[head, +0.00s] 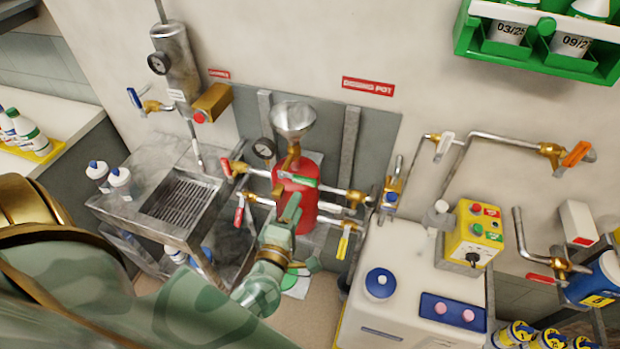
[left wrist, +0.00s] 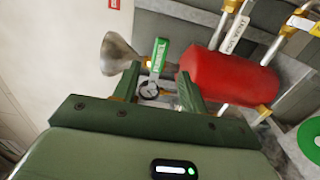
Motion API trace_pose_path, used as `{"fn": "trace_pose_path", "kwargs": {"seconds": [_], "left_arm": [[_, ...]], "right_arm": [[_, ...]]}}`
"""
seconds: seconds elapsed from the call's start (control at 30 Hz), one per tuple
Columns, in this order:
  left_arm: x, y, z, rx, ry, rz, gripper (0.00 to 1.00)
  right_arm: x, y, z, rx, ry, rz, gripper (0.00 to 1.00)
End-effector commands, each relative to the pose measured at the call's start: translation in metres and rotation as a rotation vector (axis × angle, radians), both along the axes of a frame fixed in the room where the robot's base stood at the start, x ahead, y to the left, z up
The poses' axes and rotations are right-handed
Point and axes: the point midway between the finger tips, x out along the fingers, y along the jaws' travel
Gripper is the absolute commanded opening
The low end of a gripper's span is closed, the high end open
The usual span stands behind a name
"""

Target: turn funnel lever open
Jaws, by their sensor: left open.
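The funnel lever is a green handle (head: 299,180) on the valve under the metal funnel (head: 293,119), at the top of the red pot (head: 298,212). In the left wrist view the green handle (left wrist: 160,56) bears a white label and shows just past the gap between my fingertips. My left gripper (head: 291,207) is open, in front of the red pot and just below the lever in the head view. In the left wrist view the open fingers (left wrist: 158,80) have nothing held between them. Whether a finger touches the handle I cannot tell. My right gripper is out of view.
Red levers (head: 239,212) and a yellow lever (head: 343,243) sit on pipes around the pot. A gauge (head: 264,149) is left of the funnel. A white cabinet (head: 400,265) stands at right, a metal sink bench (head: 150,215) at left.

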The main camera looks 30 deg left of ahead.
Motion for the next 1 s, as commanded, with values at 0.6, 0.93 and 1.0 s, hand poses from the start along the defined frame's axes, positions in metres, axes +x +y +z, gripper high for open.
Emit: {"fn": "trace_pose_path", "kwargs": {"seconds": [0.6, 0.93, 1.0], "left_arm": [[0.089, 0.021, -0.001, 0.001, 0.002, -0.001, 0.43], [0.089, 0.021, -0.001, 0.001, 0.002, -0.001, 0.07], [0.089, 0.021, -0.001, 0.002, 0.003, -0.001, 0.0]], "right_arm": [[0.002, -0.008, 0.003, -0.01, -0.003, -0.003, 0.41], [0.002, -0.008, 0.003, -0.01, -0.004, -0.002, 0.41], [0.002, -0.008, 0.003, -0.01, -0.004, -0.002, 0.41]]}}
